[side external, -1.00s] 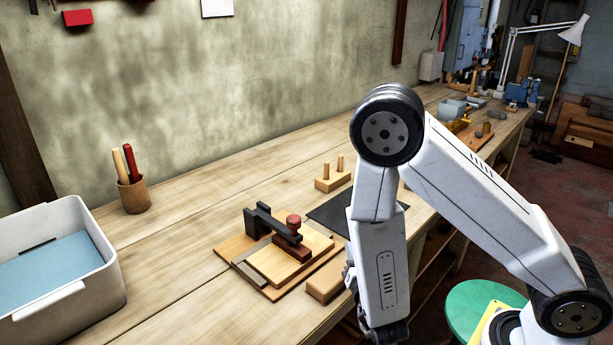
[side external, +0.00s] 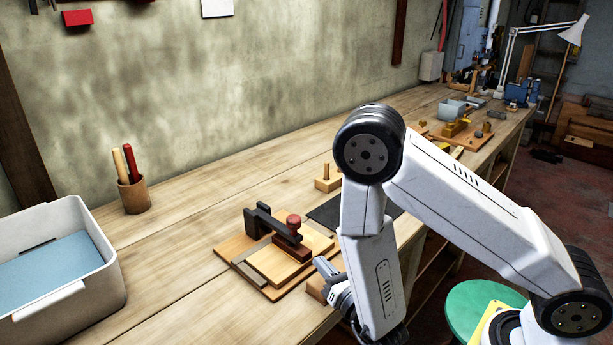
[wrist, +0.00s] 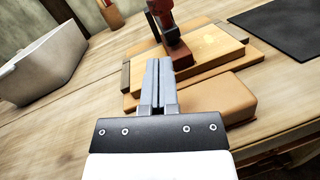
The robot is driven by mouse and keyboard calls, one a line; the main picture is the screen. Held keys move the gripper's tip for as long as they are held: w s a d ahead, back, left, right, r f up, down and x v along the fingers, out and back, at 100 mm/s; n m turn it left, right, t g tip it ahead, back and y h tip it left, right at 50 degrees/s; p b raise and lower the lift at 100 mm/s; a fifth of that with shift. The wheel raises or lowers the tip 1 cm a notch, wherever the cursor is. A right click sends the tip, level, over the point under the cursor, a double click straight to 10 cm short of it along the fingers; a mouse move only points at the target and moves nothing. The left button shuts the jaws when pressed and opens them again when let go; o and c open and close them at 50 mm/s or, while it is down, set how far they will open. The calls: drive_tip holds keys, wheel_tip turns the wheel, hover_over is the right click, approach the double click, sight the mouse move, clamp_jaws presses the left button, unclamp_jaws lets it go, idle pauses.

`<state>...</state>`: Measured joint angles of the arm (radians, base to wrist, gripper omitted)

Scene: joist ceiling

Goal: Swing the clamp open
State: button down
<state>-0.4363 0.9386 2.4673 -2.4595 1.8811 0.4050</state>
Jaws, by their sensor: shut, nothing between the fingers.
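The clamp (side external: 266,219) is a dark arm on a wooden base board (side external: 243,266), with a red knob (side external: 293,222) at its free end. The arm lies over a pale wood block (side external: 277,270), and a dark red-brown block sits beneath the knob. The red knob also shows at the top of the wrist view (wrist: 160,8). My gripper (side external: 318,264) is shut and empty. It is just to the near right of the board, apart from the clamp. In the wrist view its closed fingers (wrist: 158,62) point toward the clamp.
A tan block (wrist: 225,98) lies beside the board, close to my gripper. A grey bin (side external: 100,240) stands at the left, with a pencil cup (side external: 134,196) behind it. A dark mat (side external: 325,212) and a pegged block (side external: 326,184) are beyond the clamp. Bench left of the board is clear.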

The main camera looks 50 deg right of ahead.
sight(294, 224)
drive_tip(key=x, duration=0.8)
drive_tip(key=shift+w+r+g, duration=0.15)
drive_tip(key=shift+r+g, duration=0.35)
drive_tip(key=shift+r, duration=0.3)
idle(0.6)
drive_tip(key=shift+w+r+g, duration=0.15)
drive_tip(key=shift+r+g, duration=0.15)
drive_tip(key=shift+r, duration=0.3)
drive_tip(key=shift+w+r+n+g+y, duration=0.25)
drive_tip(key=shift+r+g, duration=0.25)
drive_tip(key=shift+g, duration=0.25)
drive_tip(key=shift+w+r+n+g+y, duration=0.15)
drive_tip(key=shift+r+n+g, duration=0.1)
drive_tip(key=shift+r+g, duration=0.4)
drive_tip(key=shift+w+r+g, duration=0.5)
drive_tip(key=shift+r+g, duration=0.2)
drive_tip(key=shift+r, duration=0.15)
drive_tip(key=shift+w+r+g, duration=0.5)
drive_tip(key=shift+r+g, duration=0.2)
drive_tip(key=shift+r, duration=0.1)
drive_tip(key=w+r, duration=0.3)
drive_tip(key=w, duration=0.3)
drive_tip(key=w+r, duration=0.3)
drive_tip(key=w, duration=0.4)
drive_tip(key=shift+r, duration=0.35)
